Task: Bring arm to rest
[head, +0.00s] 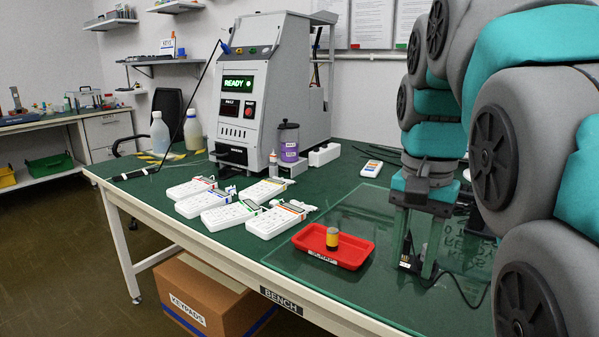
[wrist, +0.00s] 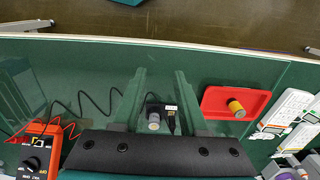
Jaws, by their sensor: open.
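My gripper (head: 416,262) points down over the right part of the green bench, its two greenish fingers apart. In the wrist view my gripper (wrist: 160,82) is open, with a gap between the fingers. A small grey cylinder (wrist: 154,120) and a black cable plug (wrist: 171,118) show in that gap; neither is visibly gripped. I cannot tell how far above the bench the fingertips are. My teal and grey arm fills the right of the head view and hides part of the bench.
An orange meter (wrist: 37,150) and cables are on the other side.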

